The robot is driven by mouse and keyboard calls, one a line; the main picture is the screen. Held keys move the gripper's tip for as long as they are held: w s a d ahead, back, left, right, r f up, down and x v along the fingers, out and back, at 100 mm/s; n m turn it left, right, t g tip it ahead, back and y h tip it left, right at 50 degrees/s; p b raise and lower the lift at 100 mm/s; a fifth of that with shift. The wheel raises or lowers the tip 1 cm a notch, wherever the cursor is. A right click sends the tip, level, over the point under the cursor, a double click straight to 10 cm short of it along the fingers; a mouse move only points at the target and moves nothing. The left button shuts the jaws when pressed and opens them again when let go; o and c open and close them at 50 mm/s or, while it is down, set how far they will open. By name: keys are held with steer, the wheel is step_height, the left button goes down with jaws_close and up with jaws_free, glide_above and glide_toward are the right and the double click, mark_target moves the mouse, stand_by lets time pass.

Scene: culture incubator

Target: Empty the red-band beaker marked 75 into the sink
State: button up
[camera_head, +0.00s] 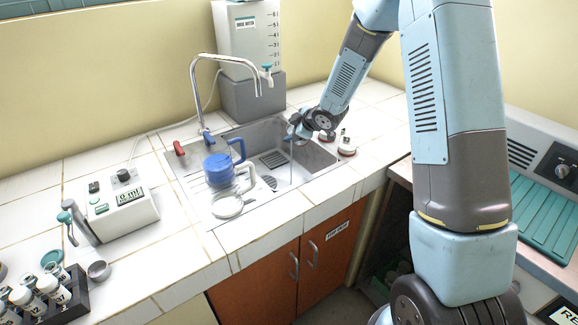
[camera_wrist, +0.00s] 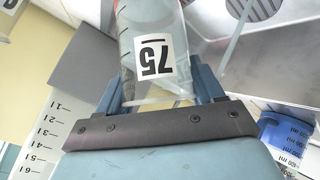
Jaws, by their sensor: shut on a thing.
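My gripper (camera_head: 298,130) is over the right part of the sink (camera_head: 262,135) in the head view. In the wrist view my gripper (camera_wrist: 160,88) is shut on a clear beaker with a white label reading 75 (camera_wrist: 154,57), shown upside down. A reddish streak shows near the beaker's edge; its full band is not clear. A thin pale vertical line drops below my gripper in the head view; I cannot tell whether it is liquid or glass. The beaker's mouth and contents are not clear.
A chrome tap (camera_head: 194,88) arches over the sink's back left. A rinse-water container (camera_head: 248,40) is behind. Small red-banded vessels (camera_head: 347,147) sit on the counter at right.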

steer(key=shift+s+a+f+n+t+p, duration=0.2)
steer(key=shift+s+f+n+t+p, duration=0.35)
steer(key=shift+t, duration=0.25)
stand_by(0.9)
steer(key=shift+r+n+t+h, duration=0.2)
steer(key=shift+n+t+h, duration=0.15)
steer(key=shift+t, duration=0.35)
stand_by(0.8)
steer(key=shift+s+a+f+n+t+p, duration=0.15)
steer(key=shift+f+n+t+p, duration=0.3)
steer(key=shift+t, duration=0.25)
stand_by(0.6)
steer(key=shift+s+r+n+t, duration=0.15)
steer(key=shift+n+t, duration=0.2)
steer(key=shift+t, duration=0.25)
stand_by(0.8)
steer(key=shift+s+a+r+n+t+p, duration=0.2)
steer(key=shift+s+a+n+t+p, duration=0.25)
steer(key=shift+s+t, duration=0.25)
stand_by(0.6)
steer(key=shift+d+r+n+t, duration=0.1)
steer(key=shift+n+t, duration=0.2)
steer(key=shift+n, duration=0.05)
stand_by(0.5)
